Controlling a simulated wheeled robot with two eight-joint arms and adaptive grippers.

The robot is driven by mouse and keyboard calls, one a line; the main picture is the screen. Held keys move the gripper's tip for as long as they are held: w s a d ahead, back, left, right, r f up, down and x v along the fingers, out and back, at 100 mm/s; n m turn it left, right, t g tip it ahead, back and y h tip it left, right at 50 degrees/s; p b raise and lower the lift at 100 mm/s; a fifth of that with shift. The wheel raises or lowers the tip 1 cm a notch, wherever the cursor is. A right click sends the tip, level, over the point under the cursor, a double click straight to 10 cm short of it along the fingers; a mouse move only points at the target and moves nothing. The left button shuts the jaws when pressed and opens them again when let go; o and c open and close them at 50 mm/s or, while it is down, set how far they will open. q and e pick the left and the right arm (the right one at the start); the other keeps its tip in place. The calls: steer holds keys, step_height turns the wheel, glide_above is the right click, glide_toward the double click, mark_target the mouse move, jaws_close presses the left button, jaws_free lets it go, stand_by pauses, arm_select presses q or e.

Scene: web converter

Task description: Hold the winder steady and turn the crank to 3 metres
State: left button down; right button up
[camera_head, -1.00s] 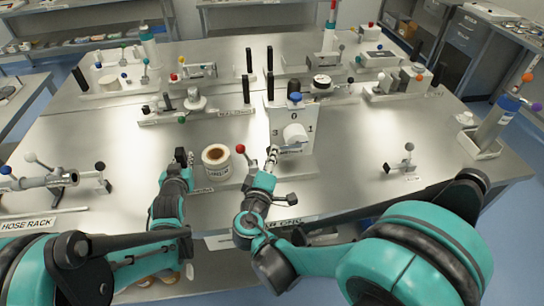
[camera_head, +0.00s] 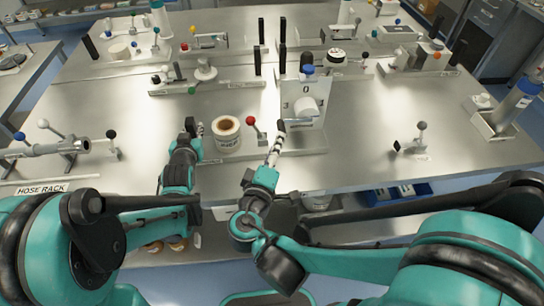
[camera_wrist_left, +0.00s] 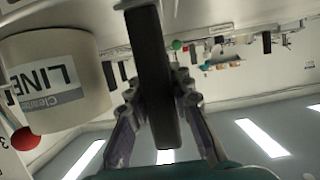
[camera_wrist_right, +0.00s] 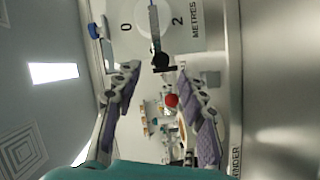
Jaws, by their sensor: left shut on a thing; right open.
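The winder (camera_head: 317,134) is an upright pale panel with a dial, a white roll and a blue knob; the dial's 0, 2 and METRES show in the right wrist view (camera_wrist_right: 186,35). A grey bar with a black knob (camera_wrist_right: 160,62), possibly the crank, lies across the dial. A red ball (camera_head: 250,121) stands left of the panel; I cannot tell its part. My left gripper (camera_head: 191,128) is shut on a dark upright bar (camera_wrist_left: 150,75) beside the liner roll (camera_head: 227,140). My right gripper (camera_head: 280,128) is open in front of the panel, its fingers apart on both sides of the red ball's line of sight.
A hose rack (camera_head: 50,148) stands at the left, a small stand with a grey ball (camera_head: 413,140) at the right. Several fixtures line the back. The table is bare between the winder and the right stand.

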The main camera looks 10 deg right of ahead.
arm_select(q)
steer(key=shift+s+f, duration=0.2)
steer(key=shift+f, duration=0.15)
arm_select(e)
steer(key=shift+v, duration=2.35)
arm_select(q)
steer(key=shift+w+r, duration=0.15)
steer(key=shift+r, duration=0.15)
arm_select(e)
steer(key=shift+w+r, duration=0.1)
arm_select(q)
steer(key=c, duration=1.3)
jaws_free()
steer(key=shift+r, duration=0.1)
steer(key=v, duration=1.2)
steer(key=shift+w, duration=0.1)
